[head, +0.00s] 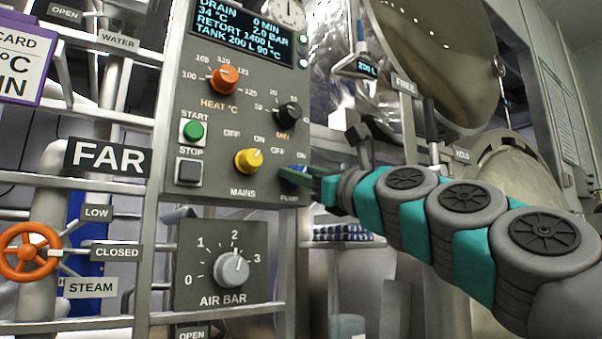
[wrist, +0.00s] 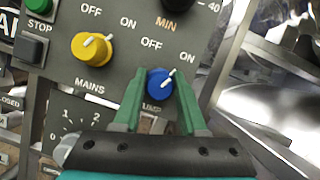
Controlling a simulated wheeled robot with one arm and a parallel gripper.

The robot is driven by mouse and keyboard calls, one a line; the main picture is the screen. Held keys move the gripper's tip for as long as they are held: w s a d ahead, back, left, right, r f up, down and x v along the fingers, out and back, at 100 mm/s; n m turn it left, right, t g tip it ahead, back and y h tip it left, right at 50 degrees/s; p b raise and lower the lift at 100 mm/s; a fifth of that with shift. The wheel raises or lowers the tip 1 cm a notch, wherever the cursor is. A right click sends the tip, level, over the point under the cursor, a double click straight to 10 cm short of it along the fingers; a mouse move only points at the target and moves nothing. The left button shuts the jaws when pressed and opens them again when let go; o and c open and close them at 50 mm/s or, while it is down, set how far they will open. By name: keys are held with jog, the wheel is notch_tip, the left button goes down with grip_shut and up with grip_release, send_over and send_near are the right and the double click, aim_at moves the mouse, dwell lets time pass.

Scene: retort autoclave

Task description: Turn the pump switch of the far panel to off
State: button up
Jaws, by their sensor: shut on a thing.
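The far panel (head: 262,128) is a grey control box beside a black sign reading FAR (head: 105,157). Its pump switch is a blue knob (wrist: 159,86) at the lower right, with OFF and ON printed above it. Its white pointer leans up and right, toward ON. My gripper (wrist: 160,88) has one green finger on each side of the knob and is shut on it. In the head view my gripper (head: 303,178) reaches in from the right and hides most of the blue knob and part of the PUMP label.
The yellow MAINS knob (head: 249,161) sits just left of the pump switch, its pointer toward ON. A black MIN knob (head: 289,113) is above. The AIR BAR dial (head: 232,269) is below. A large steel vessel (head: 440,50) stands behind my arm.

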grip_shut()
jog(key=shift+n+g, duration=0.4)
jog(key=shift+n, duration=0.2)
jog(key=shift+r+n+g+y+p, duration=0.1)
jog(key=shift+n+g+y+p, duration=0.25)
jog(key=shift+n, duration=0.45)
jog(key=n+g, duration=0.1)
jog(key=n, duration=0.2)
jog(key=n+g+y+p, duration=0.1)
jog(key=n, duration=0.2)
jog(key=shift+g+p, duration=0.25)
jog(key=shift+p, duration=0.05)
jog(key=n+g, duration=0.1)
jog(key=n, duration=0.2)
jog(key=n+g, duration=0.1)
jog(key=n, duration=0.2)
jog(key=shift+f+p, duration=0.2)
jog(key=shift+p, duration=0.15)
jog(key=shift+a+n+g, duration=0.1)
jog(key=shift+n+g, duration=0.2)
